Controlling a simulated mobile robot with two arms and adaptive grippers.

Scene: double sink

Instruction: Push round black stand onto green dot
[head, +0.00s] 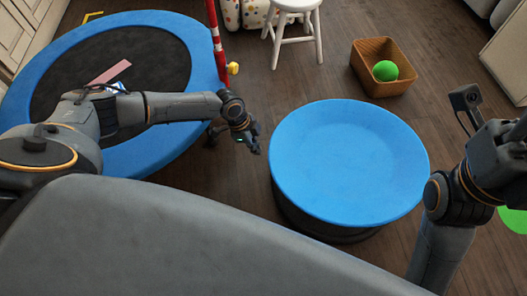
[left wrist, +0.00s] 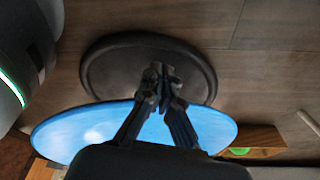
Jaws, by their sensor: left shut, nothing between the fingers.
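The round black stand (head: 345,232) has a wide blue round top (head: 350,160) and stands upright on the wood floor, mostly hidden under that top. In the left wrist view its black round base (left wrist: 110,75) and blue top (left wrist: 80,130) both show. My left gripper (head: 256,149) is shut and empty, just left of the blue top in the head view; I cannot tell whether it touches the stand. The green dot (head: 514,219) lies on the floor at the right edge, partly cut off and partly behind my right arm. My right gripper's fingers are outside the picture.
A blue-rimmed trampoline (head: 150,165) stands at the left, with a red and white pole (head: 216,45) beside it. A white stool (head: 293,38) and a brown box (head: 368,60) with a green ball (head: 385,70) are behind the stand. Bare floor surrounds the stand.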

